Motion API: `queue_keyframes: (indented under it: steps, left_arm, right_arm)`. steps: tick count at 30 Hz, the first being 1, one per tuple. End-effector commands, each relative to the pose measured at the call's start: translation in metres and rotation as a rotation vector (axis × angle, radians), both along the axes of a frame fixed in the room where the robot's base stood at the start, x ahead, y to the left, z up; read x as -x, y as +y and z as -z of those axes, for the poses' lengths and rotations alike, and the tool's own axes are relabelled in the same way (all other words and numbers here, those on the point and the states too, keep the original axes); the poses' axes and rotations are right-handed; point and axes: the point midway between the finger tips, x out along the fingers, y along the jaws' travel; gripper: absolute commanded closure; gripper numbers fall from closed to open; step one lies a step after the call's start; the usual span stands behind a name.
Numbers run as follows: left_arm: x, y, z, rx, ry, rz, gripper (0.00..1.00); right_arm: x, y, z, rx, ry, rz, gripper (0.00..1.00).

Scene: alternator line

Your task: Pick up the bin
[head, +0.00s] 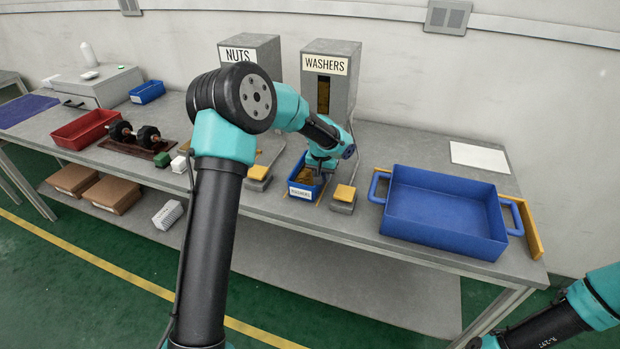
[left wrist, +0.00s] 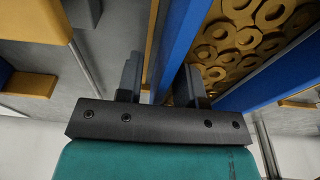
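The small blue bin (head: 301,190) with a white label stands under the washers dispenser on the bench. In the left wrist view, the bin's blue wall (left wrist: 184,38) runs between my fingers, and tan washers (left wrist: 245,40) lie inside it. My left gripper (left wrist: 158,82) is open, one finger on each side of the wall, with a gap on the outer side.
The washers dispenser (head: 330,72) and nuts dispenser (head: 250,52) stand behind. A yellow-topped block (head: 343,197) is right of the bin, another (head: 258,176) left. A large blue tote (head: 445,208) sits further right. A red tray (head: 86,129) is at the left.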

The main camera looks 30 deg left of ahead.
Motion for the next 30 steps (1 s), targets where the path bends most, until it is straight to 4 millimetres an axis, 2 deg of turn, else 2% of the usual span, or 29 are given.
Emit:
queue_keyframes:
  steps: [4, 14, 30]
  left_arm:
    - [0.0, 0.0, -0.0001, 0.0, 0.0, 0.0, 0.68]
    - [0.0001, 0.0, -0.0001, 0.0, 0.0, 0.0, 0.99]
    - [-0.0003, 0.0, -0.0011, 0.0, -0.001, 0.0, 1.0]
  right_arm:
    - [0.0, 0.0, 0.0, 0.0, 0.0, 0.0, 0.57]
    - [0.0, 0.0, 0.0, 0.0, 0.0, 0.0, 0.57]
    - [0.0, 0.0, 0.0, 0.0, 0.0, 0.0, 0.57]
